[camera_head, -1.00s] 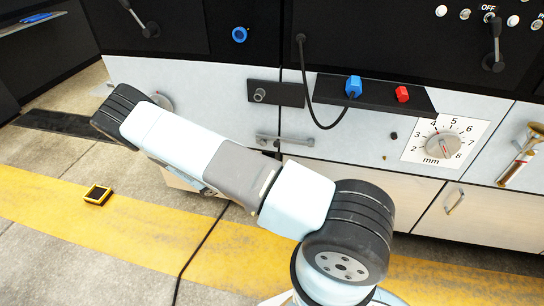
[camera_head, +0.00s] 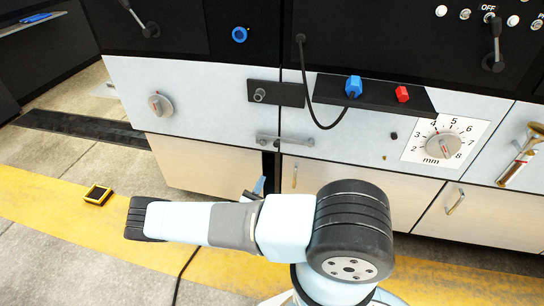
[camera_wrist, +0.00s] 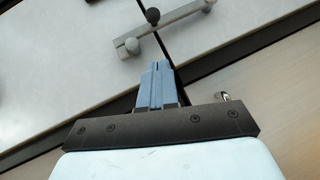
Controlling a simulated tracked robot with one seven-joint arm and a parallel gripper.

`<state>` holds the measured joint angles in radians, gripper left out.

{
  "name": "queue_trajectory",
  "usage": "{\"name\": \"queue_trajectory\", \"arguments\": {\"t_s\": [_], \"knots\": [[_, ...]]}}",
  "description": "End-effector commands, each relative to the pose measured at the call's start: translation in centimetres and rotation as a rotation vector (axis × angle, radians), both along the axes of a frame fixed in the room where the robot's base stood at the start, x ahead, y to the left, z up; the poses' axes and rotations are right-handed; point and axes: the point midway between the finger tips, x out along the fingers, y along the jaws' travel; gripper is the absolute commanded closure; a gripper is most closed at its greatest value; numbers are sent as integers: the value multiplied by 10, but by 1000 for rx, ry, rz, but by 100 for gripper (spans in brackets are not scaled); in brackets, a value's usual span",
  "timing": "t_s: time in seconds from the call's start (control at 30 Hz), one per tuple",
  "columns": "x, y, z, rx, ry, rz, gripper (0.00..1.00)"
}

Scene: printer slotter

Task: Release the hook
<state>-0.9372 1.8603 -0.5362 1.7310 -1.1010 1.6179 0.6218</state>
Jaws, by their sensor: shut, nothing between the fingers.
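The hook (camera_head: 285,140) is a small grey metal bar lying nearly level across the seam between two light front panels. In the wrist view the hook (camera_wrist: 172,25) spans the dark seam, with a round dark knob (camera_wrist: 152,15) beside its middle. My gripper (camera_wrist: 156,66) is shut, its blue fingers together and empty, pointing toward the hook from below. A gap shows between the fingertips and the bar. In the head view my gripper (camera_head: 260,184) shows partly behind my arm, below the hook.
A dial knob (camera_head: 160,105) is at left and a numbered mm dial (camera_head: 442,145) at right. Cabinet doors with handles (camera_head: 454,202) lie below. A small yellow-black box (camera_head: 97,195) is on the floor.

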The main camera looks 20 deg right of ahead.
Motion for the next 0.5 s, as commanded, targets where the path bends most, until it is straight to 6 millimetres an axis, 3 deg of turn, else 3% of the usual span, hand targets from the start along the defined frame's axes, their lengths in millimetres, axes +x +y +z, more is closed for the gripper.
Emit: {"name": "queue_trajectory", "arguments": {"t_s": [0.2, 0.5], "knots": [[-2, -1, -12, -47, 17, 58, 100], [-2, -1, -14, -54, 18, 67, 100]]}}
